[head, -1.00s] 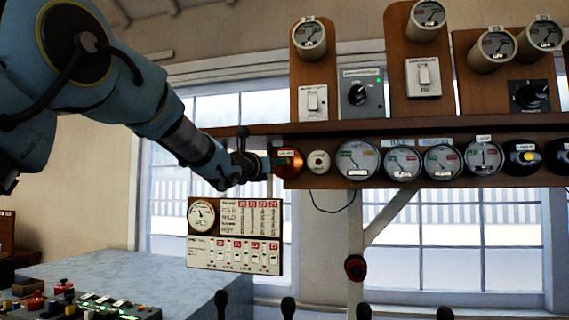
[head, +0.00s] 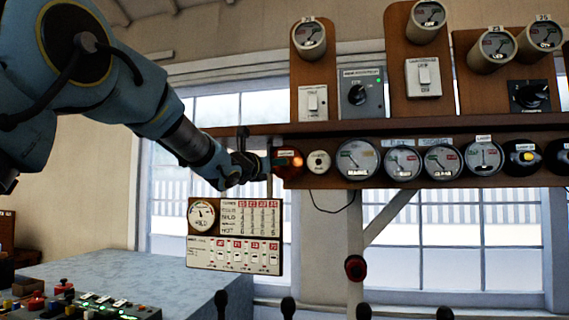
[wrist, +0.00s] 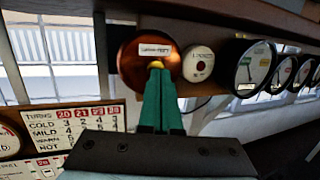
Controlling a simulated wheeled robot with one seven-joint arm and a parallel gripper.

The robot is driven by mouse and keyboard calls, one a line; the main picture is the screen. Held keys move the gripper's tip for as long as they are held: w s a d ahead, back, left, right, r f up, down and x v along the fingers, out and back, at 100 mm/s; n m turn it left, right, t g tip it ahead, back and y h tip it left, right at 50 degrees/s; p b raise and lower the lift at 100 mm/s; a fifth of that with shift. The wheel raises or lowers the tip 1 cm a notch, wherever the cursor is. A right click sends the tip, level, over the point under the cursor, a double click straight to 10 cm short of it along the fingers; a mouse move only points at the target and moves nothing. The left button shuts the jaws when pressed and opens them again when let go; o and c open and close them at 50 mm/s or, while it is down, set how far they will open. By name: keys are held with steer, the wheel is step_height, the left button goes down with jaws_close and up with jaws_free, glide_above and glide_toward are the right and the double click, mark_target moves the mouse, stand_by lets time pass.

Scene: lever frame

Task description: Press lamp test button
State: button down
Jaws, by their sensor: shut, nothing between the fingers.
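The lamp test button is a small yellow knob (wrist: 155,65) on a round copper-coloured dome (wrist: 137,60) with a white label, whose print is blurred. The dome also shows at the left end of the instrument board in the head view (head: 291,162). My gripper (wrist: 158,72) is shut and empty, its green fingers pointing at the yellow knob. The fingertips overlap the knob's lower edge in the wrist view; I cannot tell for sure whether they touch. In the head view my gripper (head: 272,162) is at the dome's left side.
A small white round fitting (wrist: 198,64) sits right beside the dome, then a row of dials (head: 358,160). A wooden shelf (head: 400,130) runs just above. A card panel (head: 235,234) hangs below my gripper. Levers (head: 288,307) stand along the bottom.

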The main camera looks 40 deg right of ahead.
steer(key=shift+w+d, duration=0.1)
stand_by(0.3)
steer(key=shift+w+d, duration=0.35)
steer(key=shift+d, duration=0.2)
steer(key=shift+s+a, duration=0.1)
steer(key=shift+s+a+b, duration=0.35)
steer(key=shift+a+b, duration=0.2)
steer(key=shift+b, duration=0.45)
